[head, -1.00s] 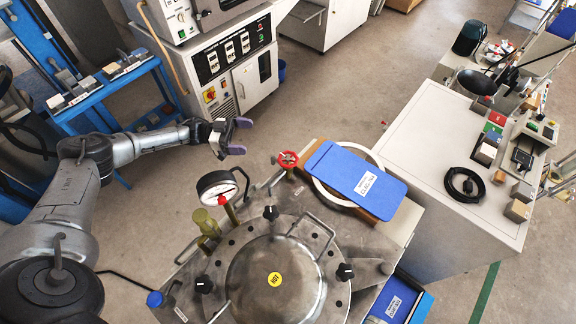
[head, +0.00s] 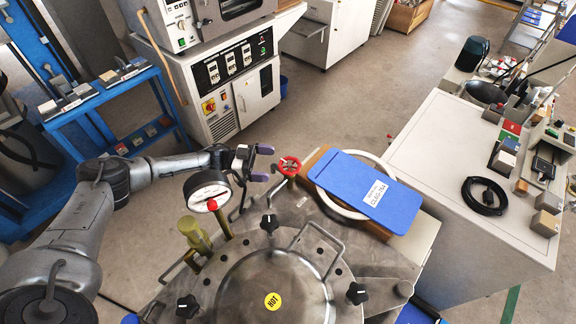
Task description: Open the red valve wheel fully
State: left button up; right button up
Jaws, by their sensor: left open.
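The red valve wheel (head: 289,165) stands at the back edge of the round steel vessel (head: 275,285), left of a blue clipboard. My left gripper (head: 262,163) is just left of the wheel. Its two purple-grey fingertips are apart, one above the other in the picture, with nothing between them. I see a small gap between the fingertips and the wheel; the wheel is not held. My right gripper is out of view.
A pressure gauge (head: 208,191) rises close to my left gripper's wrist. The blue clipboard (head: 366,189) lies over a white ring to the right of the wheel. The vessel lid bears a yellow HOT label and several black knobs. A white cabinet (head: 440,150) stands at right.

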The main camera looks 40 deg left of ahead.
aim_at(288, 164)
pick_arm(q)
jog(key=x, duration=0.7)
jog(key=shift+d, duration=0.1)
